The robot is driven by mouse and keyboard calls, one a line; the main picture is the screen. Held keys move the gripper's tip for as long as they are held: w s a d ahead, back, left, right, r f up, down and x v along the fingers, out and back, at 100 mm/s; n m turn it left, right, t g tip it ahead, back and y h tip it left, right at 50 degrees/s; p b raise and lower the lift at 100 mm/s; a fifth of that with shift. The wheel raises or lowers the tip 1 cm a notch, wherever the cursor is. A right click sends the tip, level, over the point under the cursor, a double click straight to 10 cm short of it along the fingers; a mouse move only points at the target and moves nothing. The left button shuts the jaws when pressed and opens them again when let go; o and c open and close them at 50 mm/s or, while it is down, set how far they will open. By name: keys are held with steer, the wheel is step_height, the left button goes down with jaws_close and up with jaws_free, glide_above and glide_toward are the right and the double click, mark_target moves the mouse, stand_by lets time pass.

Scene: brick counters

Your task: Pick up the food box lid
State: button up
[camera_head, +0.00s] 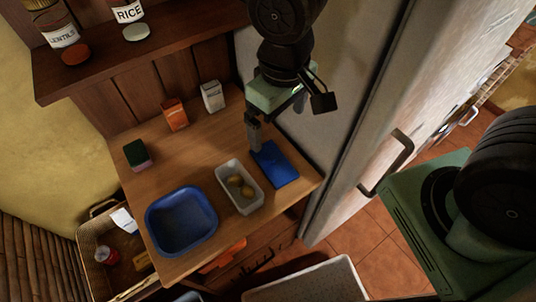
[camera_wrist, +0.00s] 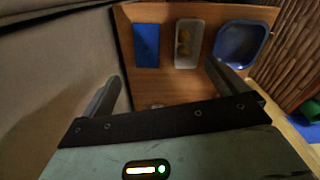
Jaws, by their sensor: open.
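The food box lid, a flat blue rectangle (camera_head: 274,165), lies on the wooden counter at its right end, near the grey fridge side. It also shows in the wrist view (camera_wrist: 146,55), upper middle. Beside it stands the open white food box (camera_head: 225,174) with brown, egg-like items inside; it shows in the wrist view too (camera_wrist: 178,64). My gripper (camera_head: 287,124) is open and empty above the counter, near the back end of the lid. In the wrist view its fingers (camera_wrist: 165,88) are spread wide, with the lid beyond them. In the head view one finger overlaps the lid's back corner.
A blue basin (camera_head: 181,222) sits at the counter's front left. A green-black sponge (camera_head: 137,154), an orange carton (camera_head: 174,114) and a white carton (camera_head: 212,96) stand farther back. The fridge (camera_head: 345,110) closes off the right; a shelf with jars (camera_head: 130,62) overhangs the back left.

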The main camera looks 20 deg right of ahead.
steer(key=w+f+m+p, duration=0.2)
steer(key=w+p, duration=0.5)
steer(key=m+p, duration=0.1)
steer(key=p, duration=0.5)
glide_above(272, 156)
step_height(272, 156, down, 6)
steer(key=f+b, duration=0.2)
steer(key=f, duration=0.2)
steer(key=f+b, duration=0.3)
steer(key=f, duration=0.1)
steer(key=f+b, duration=0.3)
steer(key=f, duration=0.1)
steer(key=shift+w+d+f, duration=0.25)
steer(key=shift+w+d, duration=0.1)
steer(key=shift+w, duration=0.05)
steer(key=f+b, duration=0.5)
steer(key=shift+s+a, duration=0.25)
steer(key=shift+s, duration=0.1)
steer(key=c, duration=1.1)
